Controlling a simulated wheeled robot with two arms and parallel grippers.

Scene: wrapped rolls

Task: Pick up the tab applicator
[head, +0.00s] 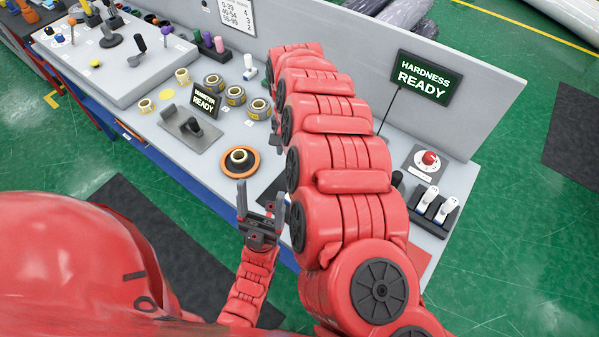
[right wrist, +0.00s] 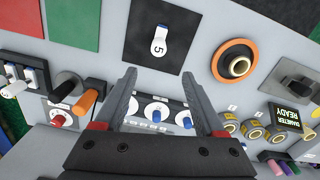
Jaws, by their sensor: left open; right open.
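I cannot tell for certain which item is the tab applicator. White hand tools (head: 429,198) stand in a dark rack at the bench's right end, and the right wrist view shows them at the far left (right wrist: 14,85). A black-handled tool (right wrist: 66,84) and an orange-handled tool (right wrist: 87,101) are beside that rack. My right gripper (right wrist: 158,75) is open and empty above the bench, with these tools to its left. My right arm hides it in the head view. My left gripper (head: 261,198) is open and empty near the bench's front edge.
A roll sits on an orange ring (head: 228,164). Several rolls (head: 235,95), a "DIAMETER READY" sign (right wrist: 290,116) and a "HARDNESS READY" sign (head: 425,77) stand on the bench.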

